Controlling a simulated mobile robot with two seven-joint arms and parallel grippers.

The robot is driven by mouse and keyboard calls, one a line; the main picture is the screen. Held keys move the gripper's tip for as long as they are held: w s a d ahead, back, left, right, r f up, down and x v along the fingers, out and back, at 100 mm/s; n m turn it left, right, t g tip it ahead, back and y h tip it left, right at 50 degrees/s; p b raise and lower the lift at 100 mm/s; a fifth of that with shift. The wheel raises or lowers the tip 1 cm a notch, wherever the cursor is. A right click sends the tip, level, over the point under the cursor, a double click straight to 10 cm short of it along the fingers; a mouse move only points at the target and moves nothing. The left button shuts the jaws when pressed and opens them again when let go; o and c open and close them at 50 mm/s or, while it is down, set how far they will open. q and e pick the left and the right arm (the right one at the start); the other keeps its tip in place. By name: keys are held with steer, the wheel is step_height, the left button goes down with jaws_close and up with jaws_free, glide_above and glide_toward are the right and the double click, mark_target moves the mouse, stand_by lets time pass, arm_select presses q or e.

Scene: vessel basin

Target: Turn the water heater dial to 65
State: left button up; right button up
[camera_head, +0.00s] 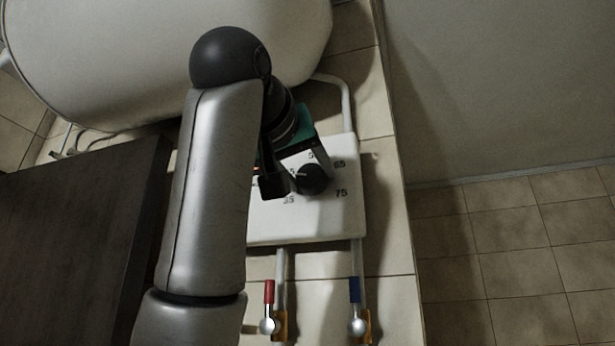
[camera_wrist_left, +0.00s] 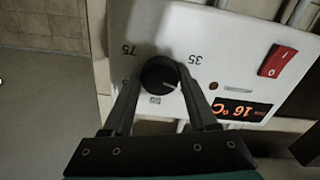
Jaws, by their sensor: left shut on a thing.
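The water heater dial (camera_head: 314,179) is a round black knob on the white control box (camera_head: 312,221). In the left wrist view the dial (camera_wrist_left: 160,74) sits between the fingers of my left gripper (camera_wrist_left: 159,86), which is shut on it. A pale pointer line shows on the dial, toward the lower right in that view, partly unclear. Marks 75 and 35 are readable upside down there; other marks are partly hidden by the fingers. In the head view my left gripper (camera_head: 300,176) reaches the dial from the upper left, and 75 and 65 show to its right.
In the wrist view a red switch (camera_wrist_left: 277,60) and a lit display (camera_wrist_left: 243,109), seemingly 16 °C, are on the box. A white tank (camera_head: 150,55) is above. Red (camera_head: 269,292) and blue (camera_head: 355,291) valve handles are below. A dark cabinet (camera_head: 80,245) stands left.

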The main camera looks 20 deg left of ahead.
arm_select(q)
steer(key=m, duration=0.3)
steer(key=shift+m+b, duration=0.3)
steer(key=shift+m, duration=0.1)
steer(key=m, duration=0.3)
steer(key=shift+m, duration=0.3)
steer(key=m, duration=0.3)
steer(key=shift+m, duration=0.3)
steer(key=m, duration=0.2)
steer(key=shift+m, duration=0.4)
steer(key=m, duration=0.3)
steer(key=shift+m+p, duration=0.3)
steer(key=shift+p, duration=0.1)
steer(key=m, duration=0.2)
steer(key=shift+m+p, duration=0.4)
steer(key=m+p, duration=0.1)
steer(key=m, duration=0.3)
steer(key=shift+p, duration=0.35)
steer(key=shift+m+p, duration=0.6)
steer(key=shift+m, duration=1)
steer(key=shift+f, duration=0.1)
